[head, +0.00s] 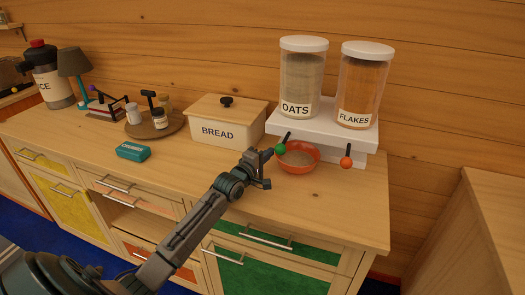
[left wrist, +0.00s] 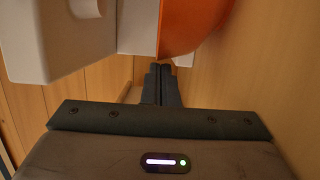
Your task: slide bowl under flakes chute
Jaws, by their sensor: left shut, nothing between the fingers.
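My left gripper (head: 265,181) is shut and empty, low at the bowl's left side. In the left wrist view its closed fingers (left wrist: 160,80) are close to the orange bowl (left wrist: 190,28); I cannot tell whether they touch. My right gripper is out of view.
The oats container (head: 301,78) and its green lever ball (head: 281,149) are above and left of the bowl. The bread box (head: 224,120) stands left of the dispenser, with a teal box (head: 133,151) further left. The counter right of the bowl is clear.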

